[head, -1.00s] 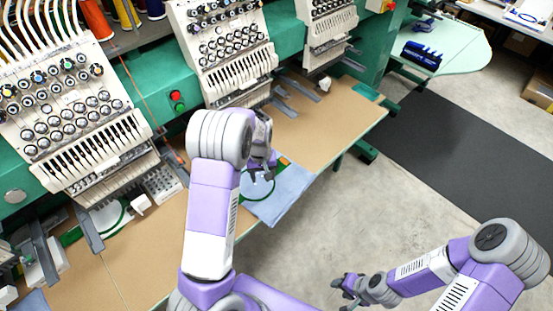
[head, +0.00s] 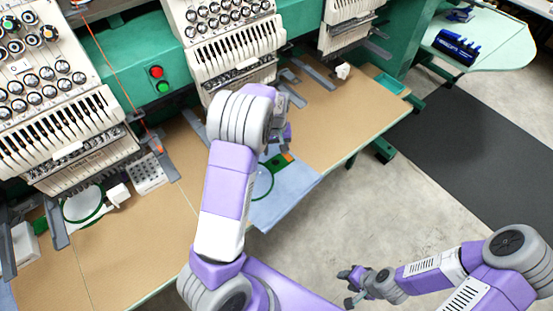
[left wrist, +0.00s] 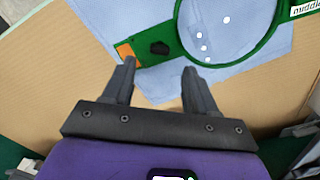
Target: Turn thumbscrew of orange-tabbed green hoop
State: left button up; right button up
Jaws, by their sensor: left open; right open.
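The green hoop (left wrist: 183,30) lies on light blue cloth in the left wrist view, its ring at the upper right. Its orange tab (left wrist: 125,51) is at the left end of the green bracket. The dark thumbscrew (left wrist: 159,47) stands between tab and ring. My left gripper (left wrist: 160,66) is open and empty, its fingertips just short of the thumbscrew, which lies between their lines. In the head view, the hoop (head: 268,188) and orange tab (head: 288,157) show partly behind my left arm; my left gripper (head: 284,140) is partly hidden. My right gripper (head: 352,286) is open and empty above the floor.
The blue cloth (head: 290,192) hangs over the front edge of the tan table (head: 335,120). Embroidery heads (head: 235,60) stand behind. Another green-rimmed hoop (head: 100,212) lies at the left beside a white perforated block (head: 150,174). Open floor is at the front right.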

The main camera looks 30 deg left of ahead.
aim_at(275, 162)
pick_arm(q)
notch_tip(275, 162, down, 6)
jog(key=shift+f+b, duration=0.1)
jog(key=shift+b, duration=0.25)
jog(key=shift+c, duration=0.3)
jog(key=c, duration=1)
